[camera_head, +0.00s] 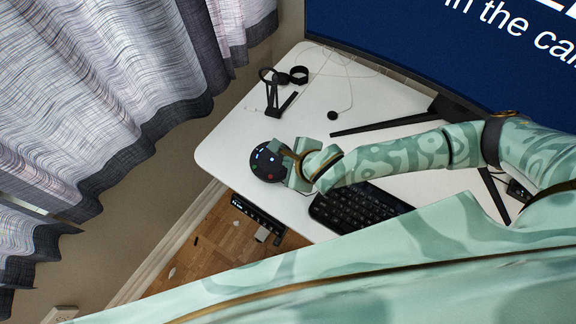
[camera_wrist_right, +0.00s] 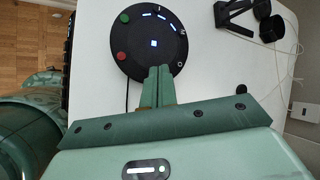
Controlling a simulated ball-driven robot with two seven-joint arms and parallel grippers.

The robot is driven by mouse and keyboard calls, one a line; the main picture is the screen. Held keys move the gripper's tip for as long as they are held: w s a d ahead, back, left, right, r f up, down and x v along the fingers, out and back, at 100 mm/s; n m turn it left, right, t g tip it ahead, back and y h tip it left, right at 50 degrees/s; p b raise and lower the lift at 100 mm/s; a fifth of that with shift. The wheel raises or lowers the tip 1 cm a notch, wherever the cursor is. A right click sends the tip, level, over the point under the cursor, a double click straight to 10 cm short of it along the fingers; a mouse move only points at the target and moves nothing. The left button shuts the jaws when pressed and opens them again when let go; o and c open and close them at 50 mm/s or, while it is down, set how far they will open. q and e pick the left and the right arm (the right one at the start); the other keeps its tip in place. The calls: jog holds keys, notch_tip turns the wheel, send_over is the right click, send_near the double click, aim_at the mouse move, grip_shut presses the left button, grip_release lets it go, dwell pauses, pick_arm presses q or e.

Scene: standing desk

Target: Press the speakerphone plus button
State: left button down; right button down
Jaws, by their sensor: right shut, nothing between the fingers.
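The speakerphone (camera_head: 264,163) is a round black puck on the white desk, near its left end in the head view. In the right wrist view the speakerphone (camera_wrist_right: 152,45) shows lit white-blue marks, a green button (camera_wrist_right: 124,17) and a red button (camera_wrist_right: 121,56). I cannot make out which mark is the plus button. My right gripper (camera_head: 284,152) is at the right edge of the speakerphone. In the wrist view its shut, empty fingers (camera_wrist_right: 158,72) reach over the near edge of the disc; I cannot tell whether they touch it. My left gripper is not in view.
A black keyboard (camera_head: 356,207) lies right of the speakerphone, partly under my right arm. A black headset stand (camera_head: 279,97) and a cable are farther back. A large monitor (camera_head: 450,45) stands behind. The desk's left corner is clear.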

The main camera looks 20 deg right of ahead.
jog(key=shift+f, duration=0.2)
jog(key=shift+f, duration=0.2)
jog(key=shift+f, duration=0.25)
dwell(0.5)
jog(key=shift+r+p, duration=0.1)
jog(key=shift+p, duration=0.2)
jog(key=shift+r+p, duration=0.65)
jog(key=shift+p, duration=0.3)
